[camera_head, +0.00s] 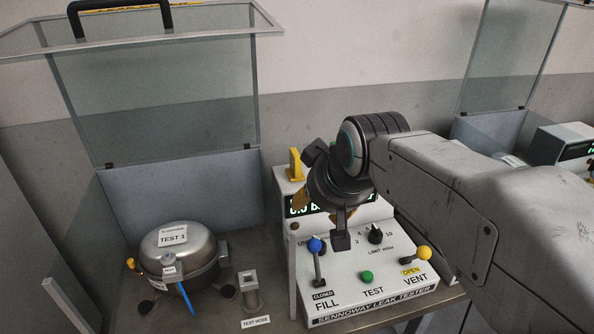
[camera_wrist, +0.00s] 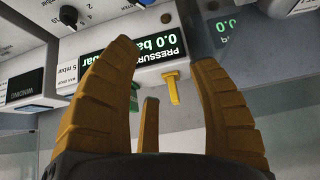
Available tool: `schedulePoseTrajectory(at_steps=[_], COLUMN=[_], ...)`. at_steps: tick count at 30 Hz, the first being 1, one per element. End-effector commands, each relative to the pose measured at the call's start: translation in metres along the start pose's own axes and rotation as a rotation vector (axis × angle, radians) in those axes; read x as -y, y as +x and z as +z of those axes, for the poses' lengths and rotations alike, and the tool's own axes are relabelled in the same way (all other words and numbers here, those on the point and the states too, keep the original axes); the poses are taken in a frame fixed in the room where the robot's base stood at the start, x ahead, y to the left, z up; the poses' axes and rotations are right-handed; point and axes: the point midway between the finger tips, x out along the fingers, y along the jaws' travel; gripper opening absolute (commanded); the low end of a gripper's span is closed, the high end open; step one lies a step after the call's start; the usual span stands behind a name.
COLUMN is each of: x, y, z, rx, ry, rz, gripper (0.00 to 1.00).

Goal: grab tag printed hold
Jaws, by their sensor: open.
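My gripper (camera_head: 322,204) hangs over the leak tester's display in the head view, partly hidden by my own wrist. In the wrist view my gripper (camera_wrist: 166,58) has its yellow fingers spread, with nothing held between them. A yellow tag-like piece (camera_wrist: 172,88) shows between the fingers, at the tester's edge, apart from them. A green piece (camera_wrist: 134,97) is beside it, partly hidden by the left finger. In the head view a yellow piece (camera_head: 295,164) stands on the tester's top left. I cannot read the word HOLD on anything.
The leak tester (camera_head: 372,299) has a blue-knobbed FILL lever (camera_head: 315,246), a green TEST button (camera_head: 367,276) and a yellow-knobbed VENT lever (camera_head: 423,254). A compressor (camera_head: 186,255) labelled TEST 1 stands left, before a raised clear hood (camera_head: 165,110).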

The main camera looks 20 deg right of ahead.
Motion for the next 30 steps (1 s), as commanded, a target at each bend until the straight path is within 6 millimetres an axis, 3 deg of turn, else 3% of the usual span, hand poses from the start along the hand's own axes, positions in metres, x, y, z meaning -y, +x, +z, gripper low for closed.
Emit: schedulePoseTrajectory(at_steps=[7,13,19,30], x=[0.001,0.002,0.001,-0.003], y=[0.034,0.046,0.056,0.086], z=[-0.062,-0.103,-0.118,-0.125], rx=[-0.144,-0.238,-0.267,-0.266], ry=[0.001,0.001,0.001,0.003], rz=[-0.002,-0.003,-0.003,0.004], gripper=[0.54,0.54,0.54,0.54])
